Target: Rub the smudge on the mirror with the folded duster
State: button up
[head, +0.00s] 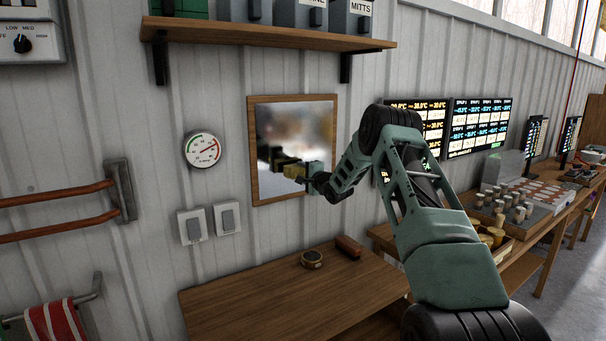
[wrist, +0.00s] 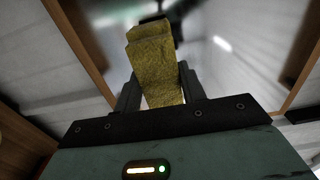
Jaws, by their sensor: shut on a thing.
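The mirror (head: 296,135) hangs on the white panelled wall in a wooden frame. Its surface looks blurred, with pale and dark patches; I cannot make out a separate smudge. My gripper (head: 308,172) is in front of the lower part of the mirror. It is shut on the folded duster (head: 292,171), a mustard-yellow cloth. In the wrist view the duster (wrist: 160,60) stands up between the two dark fingers, and the mirror (wrist: 215,45) fills the background. A dark reflection meets or nears the duster's far end; I cannot tell whether the cloth touches the glass.
A wooden shelf (head: 270,33) with boxes is above the mirror. A round gauge (head: 202,149) and switches (head: 209,222) are to its left. Below, a wooden bench (head: 270,302) holds a round tin (head: 311,259) and a brown block (head: 349,246). Lit screens (head: 480,126) are to the right.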

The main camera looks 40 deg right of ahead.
jog(key=shift+x, duration=0.95)
dwell(0.4)
jog(key=shift+s+d+r+p, duration=0.1)
jog(key=shift+s+d+p, duration=0.15)
jog(key=shift+d, duration=0.7)
jog(key=shift+s+d+p, duration=0.1)
jog(key=shift+s+d, duration=0.15)
jog(key=shift+d, duration=0.7)
jog(key=shift+w+r+p, duration=0.1)
jog(key=shift+r+p, duration=0.45)
jog(key=shift+r, duration=0.4)
jog(key=shift+w+a+b, duration=0.2)
jog(key=shift+a, duration=0.45)
jog(key=shift+w+a+b, duration=0.2)
jog(key=shift+a+b, duration=0.05)
jog(key=shift+a, duration=0.4)
jog(key=shift+w+a+b, duration=0.2)
jog(key=shift+a, duration=0.5)
jog(key=shift+a+r+p, duration=0.1)
jog(key=shift+r+p, duration=0.55)
jog(key=shift+r, duration=0.5)
jog(key=shift+s+d+f+p, duration=0.1)
jog(key=shift+s+d+p, duration=0.1)
jog(key=shift+d, duration=0.5)
jog(key=shift+s+d+p, duration=0.25)
jog(key=shift+d, duration=0.45)
jog(key=shift+s+d+f+p, duration=0.1)
jog(key=shift+s+d+p, duration=0.1)
jog(key=shift+d, duration=0.45)
jog(key=shift+s, duration=0.1)
